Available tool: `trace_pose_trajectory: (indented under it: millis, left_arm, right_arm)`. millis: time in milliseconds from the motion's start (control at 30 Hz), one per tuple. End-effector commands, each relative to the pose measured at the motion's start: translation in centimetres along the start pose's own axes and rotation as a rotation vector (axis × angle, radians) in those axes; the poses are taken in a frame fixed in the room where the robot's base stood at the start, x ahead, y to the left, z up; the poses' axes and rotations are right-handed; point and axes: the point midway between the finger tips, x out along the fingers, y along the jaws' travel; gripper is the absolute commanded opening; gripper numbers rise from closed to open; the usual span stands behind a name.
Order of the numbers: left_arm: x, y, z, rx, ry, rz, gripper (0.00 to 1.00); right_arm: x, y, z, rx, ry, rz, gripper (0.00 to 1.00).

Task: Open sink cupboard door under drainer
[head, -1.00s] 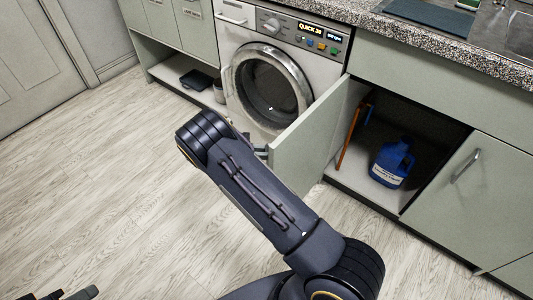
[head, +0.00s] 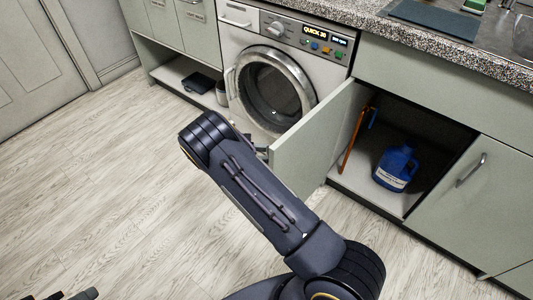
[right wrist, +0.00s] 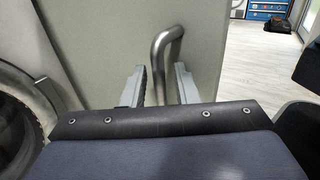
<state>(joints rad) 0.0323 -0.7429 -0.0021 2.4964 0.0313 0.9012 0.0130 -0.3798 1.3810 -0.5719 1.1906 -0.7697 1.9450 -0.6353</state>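The pale green cupboard door (head: 318,140) under the drainer stands wide open, swung out toward the washing machine. Its metal bar handle (right wrist: 161,60) shows upright in the right wrist view. My right gripper (right wrist: 162,88) has its two fingers on either side of the handle, with small gaps showing, so it looks open around the bar. In the head view my right arm hides most of that gripper and part of the door's free edge. Only dark tips of my left gripper (head: 68,295) show at the bottom left edge, away from the door.
Inside the cupboard (head: 375,197) are a blue bottle (head: 396,168) and an orange-brown stick-like item (head: 352,142). The washing machine (head: 236,42) stands left of the cupboard. A closed door with a handle (head: 471,170) is at right. The floor at left is clear.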

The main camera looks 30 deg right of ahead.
Motion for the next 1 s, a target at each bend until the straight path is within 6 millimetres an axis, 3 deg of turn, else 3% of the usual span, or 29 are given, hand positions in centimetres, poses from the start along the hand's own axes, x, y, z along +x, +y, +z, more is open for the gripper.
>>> trace_pose_trajectory:
  millis: [133, 267, 333, 467, 500, 600, 1000]
  left_arm:
    - [0.3, -0.1, 0.1, 0.0, 0.0, 0.0, 0.36]
    - [0.9, -0.4, 0.4, 0.0, 0.0, 0.0, 0.36]
    - [-0.5, 0.2, -0.2, 0.0, -0.001, 0.0, 0.36]
    - [-1.5, 0.7, -0.8, 0.0, 0.001, 0.0, 0.36]
    - [-0.4, 0.2, -0.2, 0.0, 0.001, 0.0, 0.36]
    - [0.4, -0.2, 0.2, 0.0, -0.001, 0.0, 0.36]
    - [1.6, -0.7, 0.8, 0.0, 0.0, 0.0, 0.36]
  right_arm:
    - [-0.7, 0.1, -0.1, 0.003, -0.001, 0.001, 0.27]
    - [-2.8, 0.0, -0.3, 0.004, 0.001, 0.004, 0.27]
    - [-3.6, 0.0, 0.5, 0.006, -0.008, 0.001, 0.27]
    - [-5.7, 0.0, 0.4, 0.006, -0.005, 0.012, 0.27]
    - [-5.6, 0.0, -0.5, 0.004, -0.01, -0.001, 0.27]
    - [-6.0, 0.1, -0.6, 0.003, -0.013, -0.009, 0.27]
    - [-7.8, 0.0, -0.1, 0.001, -0.001, 0.001, 0.27]
